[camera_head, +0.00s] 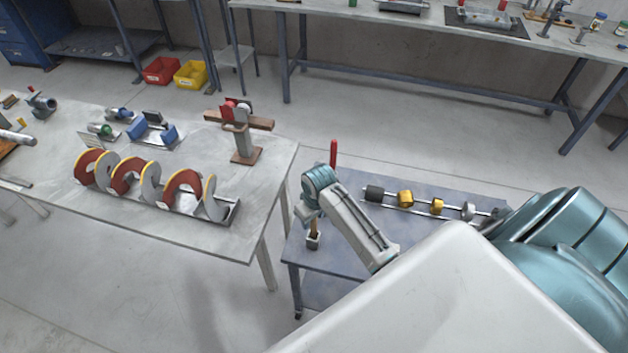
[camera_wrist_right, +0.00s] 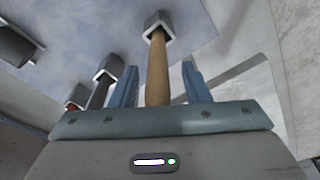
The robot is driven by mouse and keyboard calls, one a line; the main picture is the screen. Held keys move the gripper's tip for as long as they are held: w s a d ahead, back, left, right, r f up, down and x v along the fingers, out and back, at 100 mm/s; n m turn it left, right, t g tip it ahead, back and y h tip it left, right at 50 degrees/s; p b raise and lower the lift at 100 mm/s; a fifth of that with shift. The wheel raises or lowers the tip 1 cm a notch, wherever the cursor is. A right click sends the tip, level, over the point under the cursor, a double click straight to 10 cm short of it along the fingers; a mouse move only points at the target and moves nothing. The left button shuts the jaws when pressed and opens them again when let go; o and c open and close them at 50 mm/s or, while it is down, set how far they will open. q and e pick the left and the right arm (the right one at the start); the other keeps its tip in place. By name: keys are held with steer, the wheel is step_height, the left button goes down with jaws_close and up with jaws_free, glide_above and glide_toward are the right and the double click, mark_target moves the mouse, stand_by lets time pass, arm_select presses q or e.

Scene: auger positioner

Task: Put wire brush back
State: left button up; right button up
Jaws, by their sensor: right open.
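A tool with a wooden handle, which I take to be the wire brush (camera_wrist_right: 157,75), stands upright in a small grey square holder (camera_wrist_right: 157,22) in the right wrist view. Its bristles cannot be seen. My right gripper (camera_wrist_right: 160,68) is open, with one blue finger on each side of the handle. Gaps show between the fingers and the wood. In the head view the handle (camera_head: 314,228) and its holder (camera_head: 313,242) are at the left edge of the blue-grey cart, just under my right gripper (camera_head: 311,216). My left gripper is not in view.
Two more holders (camera_wrist_right: 108,68) with dark and red handles stand beside it. A red handle (camera_head: 333,152) rises behind my wrist. The cart (camera_head: 350,260) also carries a shaft with yellow and dark collars (camera_head: 405,198). A table with an auger (camera_head: 125,175) is to the left.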

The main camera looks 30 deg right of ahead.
step_height(320, 180, up, 12)
steer(key=s+b, duration=0.1)
steer(key=b, duration=0.2)
steer(key=shift+s+f, duration=0.2)
steer(key=shift+s, duration=0.05)
